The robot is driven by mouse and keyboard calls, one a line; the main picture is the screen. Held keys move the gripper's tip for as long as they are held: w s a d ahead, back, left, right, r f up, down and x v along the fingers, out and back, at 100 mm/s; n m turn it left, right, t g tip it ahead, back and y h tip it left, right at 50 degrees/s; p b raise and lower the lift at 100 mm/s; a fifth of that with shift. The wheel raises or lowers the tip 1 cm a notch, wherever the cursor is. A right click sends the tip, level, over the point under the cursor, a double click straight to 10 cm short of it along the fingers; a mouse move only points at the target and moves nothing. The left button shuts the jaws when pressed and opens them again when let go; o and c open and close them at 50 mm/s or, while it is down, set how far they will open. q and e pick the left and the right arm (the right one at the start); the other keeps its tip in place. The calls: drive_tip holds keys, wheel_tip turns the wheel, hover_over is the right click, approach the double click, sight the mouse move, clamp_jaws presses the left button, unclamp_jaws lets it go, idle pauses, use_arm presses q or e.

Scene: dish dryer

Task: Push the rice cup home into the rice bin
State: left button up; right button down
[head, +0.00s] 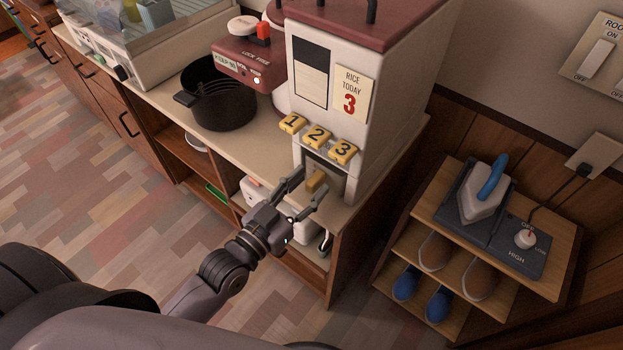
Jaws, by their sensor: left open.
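The rice bin (375,85) is a tall white box with a maroon lid, a card reading "RICE TODAY 3" and yellow keys marked 1, 2 and 3. How far the cup sits inside, I cannot tell. My left gripper (308,193) is open in front of the opening, its fingers spread to either side of the handle. Contact is unclear. My right gripper is out of view.
The bin stands at the right end of a counter (262,150). A maroon appliance (248,66) and a black pot (218,95) stand left of it. A low wooden rack (430,205) with an iron (482,190) and slippers stands to the right. Floor in front is clear.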

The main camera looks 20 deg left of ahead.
use_arm(q)
drive_tip(key=shift+x, duration=0.8)
drive_tip(key=shift+c, duration=0.6)
clamp_jaws()
drive_tip(key=shift+o, duration=0.5)
unclamp_jaws()
drive_tip(key=v, duration=1.2)
